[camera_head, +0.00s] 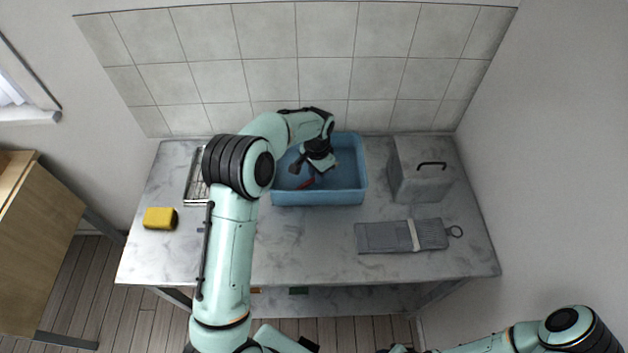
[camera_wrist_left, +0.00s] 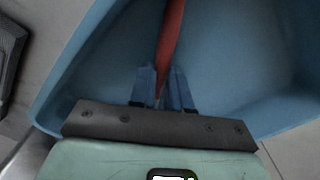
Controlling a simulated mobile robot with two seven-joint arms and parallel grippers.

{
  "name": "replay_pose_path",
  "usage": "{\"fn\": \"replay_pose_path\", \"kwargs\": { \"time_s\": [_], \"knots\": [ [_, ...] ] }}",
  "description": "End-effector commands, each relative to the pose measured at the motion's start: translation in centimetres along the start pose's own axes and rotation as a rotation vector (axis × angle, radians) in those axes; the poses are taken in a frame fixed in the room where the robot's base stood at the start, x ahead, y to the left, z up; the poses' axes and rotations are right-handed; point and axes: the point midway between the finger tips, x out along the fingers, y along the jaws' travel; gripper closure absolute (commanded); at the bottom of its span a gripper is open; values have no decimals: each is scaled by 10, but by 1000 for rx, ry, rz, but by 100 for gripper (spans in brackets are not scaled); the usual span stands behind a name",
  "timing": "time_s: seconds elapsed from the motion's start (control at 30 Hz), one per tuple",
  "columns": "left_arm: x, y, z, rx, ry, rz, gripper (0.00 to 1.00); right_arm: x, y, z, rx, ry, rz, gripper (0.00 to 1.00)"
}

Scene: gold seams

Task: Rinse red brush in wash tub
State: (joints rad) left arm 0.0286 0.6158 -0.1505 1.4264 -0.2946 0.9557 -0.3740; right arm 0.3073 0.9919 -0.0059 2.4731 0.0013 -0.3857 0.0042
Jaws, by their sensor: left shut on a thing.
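The blue wash tub (camera_head: 345,193) stands on the marble-look counter against the tiled wall. My left gripper (camera_head: 308,175) is down inside the tub. The brush's bristles are not clearly visible in either view. My right gripper is out of the picture; only part of that arm shows at the lower right.
A wire rack (camera_head: 196,185) lies left of the tub, partly behind my left arm. A yellow sponge (camera_head: 160,218) is at the counter's left. A grey box with a black handle (camera_head: 422,172) stands right of the tub. A grey flat tool (camera_head: 385,237) lies in front of it.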

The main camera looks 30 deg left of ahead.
Motion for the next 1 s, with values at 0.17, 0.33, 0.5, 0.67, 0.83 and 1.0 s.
{"fn": "replay_pose_path", "kwargs": {
  "time_s": [0.17, 0.33, 0.5, 0.67, 0.83, 1.0],
  "knots": [
    [-19, 0, -2, 0, 3, -1, 100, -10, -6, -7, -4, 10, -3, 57],
    [-33, -1, -2, 0, 5, -2, 100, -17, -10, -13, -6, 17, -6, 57],
    [-46, -1, -2, 0, 3, -2, 100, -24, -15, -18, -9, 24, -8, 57],
    [-59, -1, -2, 0, 4, -2, 100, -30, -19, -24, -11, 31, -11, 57],
    [-72, -1, -2, 0, 4, -2, 100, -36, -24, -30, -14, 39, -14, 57],
    [-85, -1, -2, 0, 4, -2, 100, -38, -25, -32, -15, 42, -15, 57]
  ]
}}
